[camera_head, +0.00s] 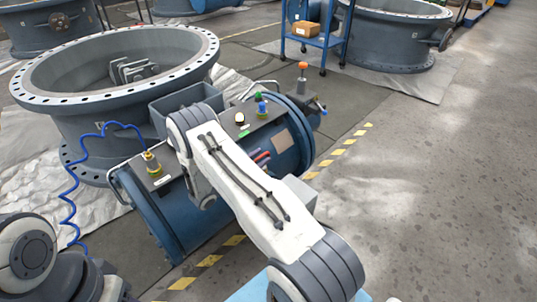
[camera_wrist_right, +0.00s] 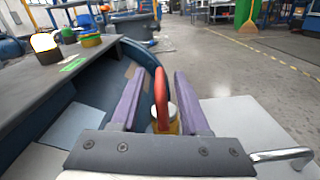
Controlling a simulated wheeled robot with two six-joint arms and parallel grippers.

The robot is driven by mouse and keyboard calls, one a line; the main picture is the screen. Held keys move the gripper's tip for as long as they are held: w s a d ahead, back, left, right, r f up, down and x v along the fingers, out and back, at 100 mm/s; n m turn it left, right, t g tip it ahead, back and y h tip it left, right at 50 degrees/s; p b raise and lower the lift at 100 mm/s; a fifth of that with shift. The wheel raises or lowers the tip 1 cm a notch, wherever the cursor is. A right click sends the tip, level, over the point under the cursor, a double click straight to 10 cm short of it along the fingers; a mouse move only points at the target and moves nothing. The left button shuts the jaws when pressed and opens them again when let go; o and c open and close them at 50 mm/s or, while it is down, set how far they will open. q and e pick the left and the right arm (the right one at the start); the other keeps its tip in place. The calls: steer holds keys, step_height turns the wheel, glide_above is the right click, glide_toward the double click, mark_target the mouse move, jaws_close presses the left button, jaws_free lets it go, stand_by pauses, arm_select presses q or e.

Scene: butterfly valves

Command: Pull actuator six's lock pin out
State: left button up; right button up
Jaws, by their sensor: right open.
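A lock pin with a red ring (camera_wrist_right: 160,88) and a yellow base stands between my right gripper's purple fingers in the right wrist view. The fingers of the right gripper (camera_wrist_right: 158,90) are apart, one on each side of the ring, with gaps visible. In the head view the right gripper (camera_head: 262,157) is partly hidden behind my own arm, low against the side of the blue cylindrical actuator (camera_head: 160,218). Red and purple bits show there. I cannot read a number on the actuator. My left arm shows at the lower left, but its gripper is out of view.
A large flanged valve body (camera_head: 75,125) is behind. The floor to the right is clear.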

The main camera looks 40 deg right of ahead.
mark_target(267, 152)
steer(key=shift+w+d, duration=0.2)
steer(key=shift+d, duration=2.05)
jaws_close()
steer(key=shift+w+a, duration=0.1)
steer(key=shift+w, duration=0.05)
